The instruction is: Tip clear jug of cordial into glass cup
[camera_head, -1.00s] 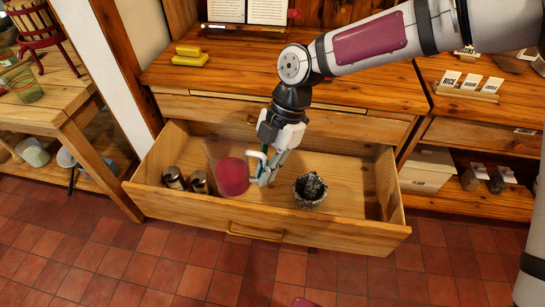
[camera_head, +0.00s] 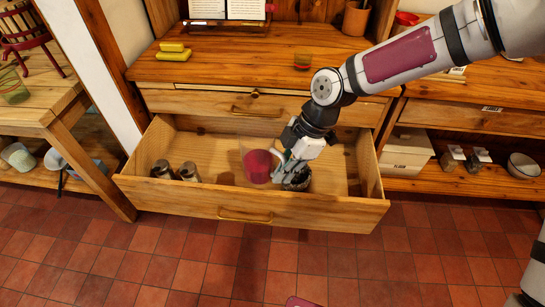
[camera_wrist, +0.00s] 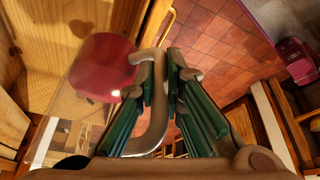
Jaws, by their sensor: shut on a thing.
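The clear jug (camera_head: 257,166) holds red cordial and is over the open drawer, roughly upright. Whether its base touches the drawer floor I cannot tell. My gripper (camera_head: 287,163) is at the jug's right side. In the wrist view its green-padded fingers (camera_wrist: 165,105) are shut on the jug's handle (camera_wrist: 152,125), and the red cordial in the jug (camera_wrist: 102,68) shows to the left. A small glass cup (camera_head: 303,61) stands upright on the wooden counter top, behind the drawer and left of my arm.
The open drawer (camera_head: 230,202) also holds a dark mortar (camera_head: 298,180), partly behind my gripper, and two shakers (camera_head: 188,172) at left. Yellow blocks (camera_head: 173,51) and an open book (camera_head: 228,8) are on the counter (camera_head: 235,70). The counter's middle is clear.

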